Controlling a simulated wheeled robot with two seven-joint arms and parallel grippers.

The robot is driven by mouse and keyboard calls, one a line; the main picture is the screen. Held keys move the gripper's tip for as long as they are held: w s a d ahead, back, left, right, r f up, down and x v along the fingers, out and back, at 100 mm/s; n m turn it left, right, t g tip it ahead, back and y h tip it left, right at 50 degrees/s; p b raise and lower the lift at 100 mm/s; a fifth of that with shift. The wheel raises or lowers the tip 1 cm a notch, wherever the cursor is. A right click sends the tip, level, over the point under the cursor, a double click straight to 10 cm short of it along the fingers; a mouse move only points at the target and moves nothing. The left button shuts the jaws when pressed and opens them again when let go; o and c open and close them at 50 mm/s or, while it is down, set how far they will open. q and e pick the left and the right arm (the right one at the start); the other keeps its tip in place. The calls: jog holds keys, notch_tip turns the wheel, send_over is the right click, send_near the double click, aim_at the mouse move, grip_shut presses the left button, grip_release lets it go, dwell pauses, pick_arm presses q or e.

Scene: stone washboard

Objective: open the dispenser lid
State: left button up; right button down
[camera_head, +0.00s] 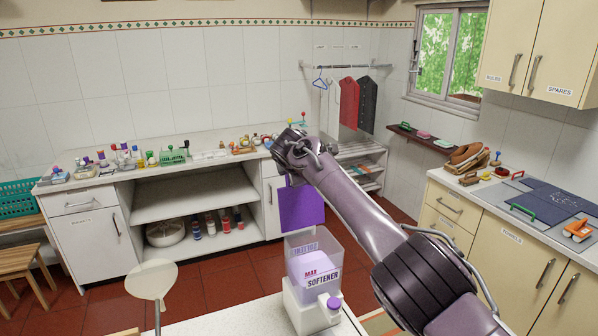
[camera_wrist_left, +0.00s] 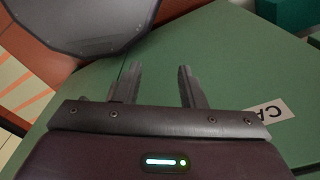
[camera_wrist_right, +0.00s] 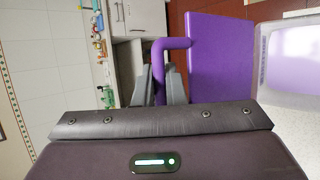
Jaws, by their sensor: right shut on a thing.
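The softener dispenser (camera_head: 313,255) stands on a white surface in the head view, a clear box on a white base with a purple knob (camera_head: 334,303). Its flat purple lid (camera_head: 303,208) stands about upright above the box's back edge, so the top looks open. In the right wrist view, the lid (camera_wrist_right: 222,60) has a purple handle (camera_wrist_right: 172,44) between the fingers of my right gripper (camera_wrist_right: 162,82), which is shut on it. My left gripper (camera_wrist_left: 158,88) is open and empty over a green surface; it is not visible in the head view.
My right arm crosses the head view and hides part of the room behind. A back counter (camera_head: 215,163) carries many small items. A worktop with drawers (camera_head: 448,205) is at right.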

jog(key=c, duration=1.5)
grip_release()
jog(key=shift+f, duration=0.15)
jog(key=shift+s+a+b, duration=0.1)
jog(key=shift+s+b, duration=0.1)
jog(key=shift+b, duration=0.4)
jog(key=b+v, duration=0.5)
jog(key=v, duration=0.2)
jog(key=shift+s+r, duration=0.1)
jog(key=shift+r, duration=0.25)
jog(key=shift+f, duration=0.1)
